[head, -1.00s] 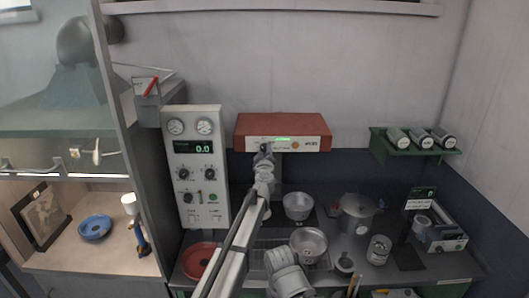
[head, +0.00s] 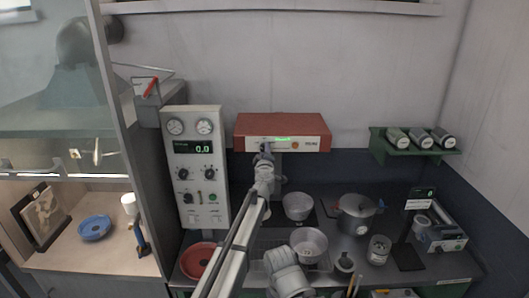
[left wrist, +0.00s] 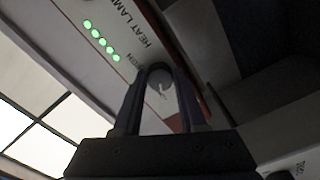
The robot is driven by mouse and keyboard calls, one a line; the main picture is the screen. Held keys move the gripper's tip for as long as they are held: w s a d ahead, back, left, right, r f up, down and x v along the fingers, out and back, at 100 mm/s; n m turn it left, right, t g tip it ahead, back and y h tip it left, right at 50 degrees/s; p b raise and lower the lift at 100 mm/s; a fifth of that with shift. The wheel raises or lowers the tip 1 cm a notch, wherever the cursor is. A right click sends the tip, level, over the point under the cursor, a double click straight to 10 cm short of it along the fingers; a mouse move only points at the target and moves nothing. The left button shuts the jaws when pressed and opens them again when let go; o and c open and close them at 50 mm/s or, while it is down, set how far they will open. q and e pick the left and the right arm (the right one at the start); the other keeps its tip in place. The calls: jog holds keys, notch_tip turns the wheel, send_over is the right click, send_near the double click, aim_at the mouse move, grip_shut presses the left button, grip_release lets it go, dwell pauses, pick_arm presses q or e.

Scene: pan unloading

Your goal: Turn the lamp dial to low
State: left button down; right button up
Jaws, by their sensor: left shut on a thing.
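The heat lamp (head: 283,125) is a red box with a pale front panel, mounted on the back wall above the counter. My left gripper (head: 264,150) reaches up to the left part of this panel. In the left wrist view, my left gripper (left wrist: 160,85) has its fingers around a round grey dial (left wrist: 161,90) with a light pointer mark. The gripper is shut on the dial. Several green lights (left wrist: 101,41) glow in a row beside the "HEAT LAMP" lettering. In the head view the gripper hides the dial.
A white control panel (head: 196,150) with knobs and a display stands left of the lamp. Below are metal pans (head: 298,206), a lidded pot (head: 357,214) and a red plate (head: 199,260). A green rack (head: 413,142) with cans hangs at the right.

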pick_arm(q)
jog(key=shift+c, duration=2.3)
grip_release()
jog(key=shift+s, duration=0.1)
jog(key=s, duration=0.7)
jog(key=shift+s, duration=0.35)
